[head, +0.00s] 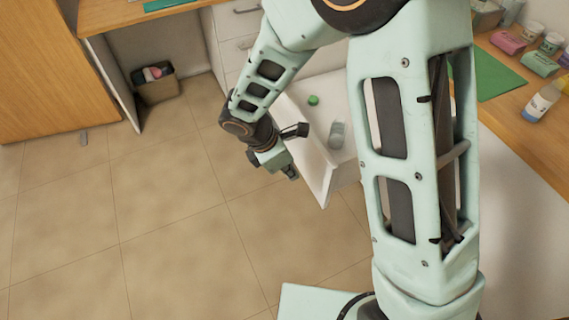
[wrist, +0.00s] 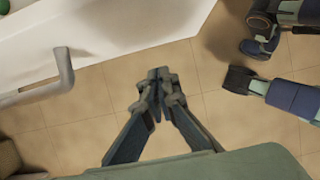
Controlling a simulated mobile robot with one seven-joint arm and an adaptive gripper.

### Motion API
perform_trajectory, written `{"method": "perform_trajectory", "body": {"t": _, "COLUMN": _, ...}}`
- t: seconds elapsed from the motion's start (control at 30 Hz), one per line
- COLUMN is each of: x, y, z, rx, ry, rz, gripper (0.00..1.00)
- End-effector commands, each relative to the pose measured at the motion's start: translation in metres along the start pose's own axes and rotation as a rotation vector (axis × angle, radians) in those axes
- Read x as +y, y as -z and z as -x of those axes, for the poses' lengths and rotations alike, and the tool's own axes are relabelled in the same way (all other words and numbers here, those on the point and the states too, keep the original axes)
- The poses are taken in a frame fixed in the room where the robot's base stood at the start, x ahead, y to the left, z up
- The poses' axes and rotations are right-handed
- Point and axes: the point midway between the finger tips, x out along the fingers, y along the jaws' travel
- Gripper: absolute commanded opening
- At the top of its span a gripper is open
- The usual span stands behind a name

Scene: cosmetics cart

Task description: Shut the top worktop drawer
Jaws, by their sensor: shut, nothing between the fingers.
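A white drawer (head: 322,176) stands pulled out, partly hidden behind my arm. Inside it are a small green round thing (head: 313,100) and a clear bottle or jar (head: 337,134). In the wrist view the drawer's white wall (wrist: 130,28) fills the upper left, with a grey bar handle (wrist: 64,70) on it. My gripper (head: 291,173) is to the left of the drawer's front corner, pointing down over the floor. In the wrist view its fingertips (wrist: 157,88) meet, empty, to the right of the handle and apart from it.
Closed white drawers (head: 236,20) stand behind. A wooden worktop (head: 529,132) on the right bears a green mat (head: 497,77), a bottle (head: 541,102) and several small items. A bin (head: 157,90) with coloured things stands at the back left. The tiled floor (head: 165,205) on the left is clear.

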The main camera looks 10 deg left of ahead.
Motion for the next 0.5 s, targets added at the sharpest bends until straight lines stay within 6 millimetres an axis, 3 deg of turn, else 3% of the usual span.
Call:
{"method": "perform_trajectory", "body": {"t": 0.07, "x": -0.001, "y": -0.002, "z": -0.016, "rx": -0.001, "ry": 0.003, "rz": -0.001, "gripper": 0.00}}
{"method": "perform_trajectory", "body": {"t": 0.23, "x": 0.000, "y": -0.027, "z": -0.021, "rx": 0.000, "ry": 0.000, "rz": -0.003, "gripper": 0.00}}
{"method": "perform_trajectory", "body": {"t": 0.5, "x": 0.000, "y": -0.037, "z": -0.025, "rx": 0.001, "ry": -0.001, "rz": -0.001, "gripper": 0.00}}
